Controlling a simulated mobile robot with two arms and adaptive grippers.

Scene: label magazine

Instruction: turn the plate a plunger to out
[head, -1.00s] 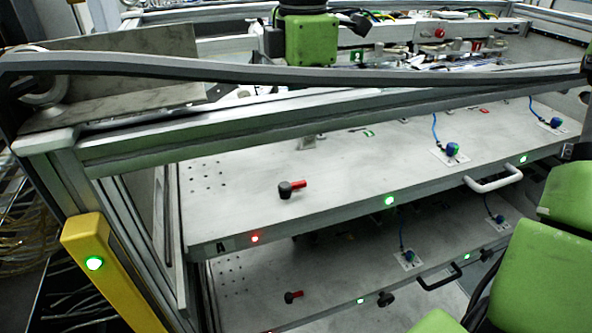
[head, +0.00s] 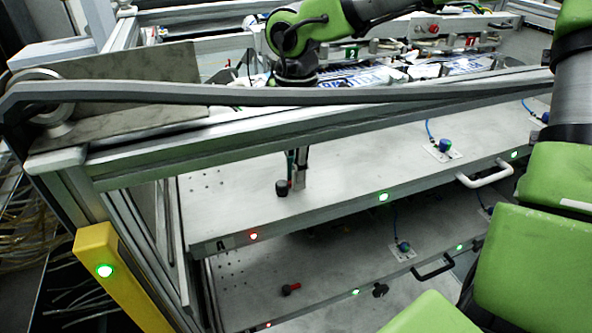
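The plate A plunger (head: 282,188) is a black knob with a red lever on the upper grey plate (head: 235,215), near its front left. Only a sliver of the red lever shows, beside the fingers. My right gripper (head: 297,184) points down behind the frame's rail, with its fingertips at the lever, just right of the knob. The fingers look close together, but whether they grip the lever is not clear. An "A" label (head: 224,243) and a lit red lamp (head: 253,236) are on the plate's front edge. My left gripper is not in view.
A long grey bar (head: 200,92) and the frame rail cross in front of my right wrist. A white handle (head: 485,174) and a blue-capped fitting (head: 444,146) are to the right. A lower plate has another red-lever plunger (head: 290,289).

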